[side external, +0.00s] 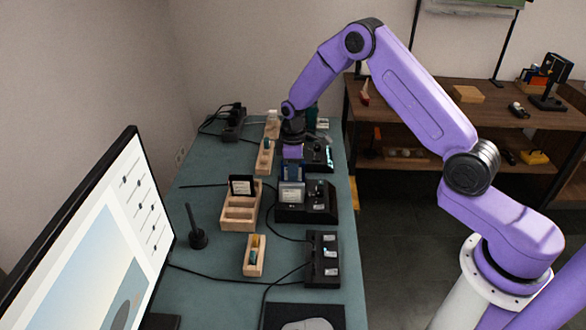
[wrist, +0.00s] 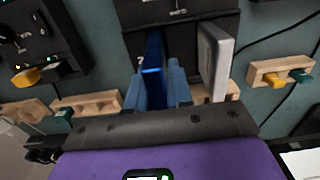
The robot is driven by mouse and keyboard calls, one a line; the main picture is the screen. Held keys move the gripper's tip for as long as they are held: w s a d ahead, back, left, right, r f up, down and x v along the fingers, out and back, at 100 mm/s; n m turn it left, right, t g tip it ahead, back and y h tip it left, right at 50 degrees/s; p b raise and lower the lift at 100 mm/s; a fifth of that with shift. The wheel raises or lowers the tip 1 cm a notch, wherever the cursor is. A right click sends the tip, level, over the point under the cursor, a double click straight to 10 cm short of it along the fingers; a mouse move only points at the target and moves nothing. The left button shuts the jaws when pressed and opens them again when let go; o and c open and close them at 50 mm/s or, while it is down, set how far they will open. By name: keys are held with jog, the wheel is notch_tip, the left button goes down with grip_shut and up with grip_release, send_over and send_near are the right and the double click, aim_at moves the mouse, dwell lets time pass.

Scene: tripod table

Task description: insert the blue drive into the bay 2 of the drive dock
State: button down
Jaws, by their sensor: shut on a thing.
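My gripper (side external: 292,157) is shut on the blue drive (side external: 292,172) and holds it upright at the black drive dock (side external: 318,207). In the wrist view the blue drive (wrist: 154,52) stands between the two light-blue fingers (wrist: 160,88), its far edge against or over the dock (wrist: 185,38). A grey drive (side external: 291,193) stands upright in the dock; in the wrist view it is to the right of the blue drive (wrist: 214,60), with a gap between. The blue drive's lower end is hidden, so I cannot tell whether it is in a bay. Bay numbers are unreadable.
A wooden tray (side external: 239,225) holding a black drive stands left of the dock. Small wooden holders (side external: 253,268) and a black hub (side external: 323,262) stand nearer the camera. Another black device (side external: 318,154) is behind the dock. Cables cross the table; a monitor (side external: 100,235) fills the left.

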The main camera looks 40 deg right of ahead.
jog(key=shift+f, duration=1.35)
jog(key=c, duration=0.9)
grip_release()
jog(key=shift+c, duration=0.2)
notch_tip(320, 180, up, 18)
jog(key=shift+f, duration=0.25)
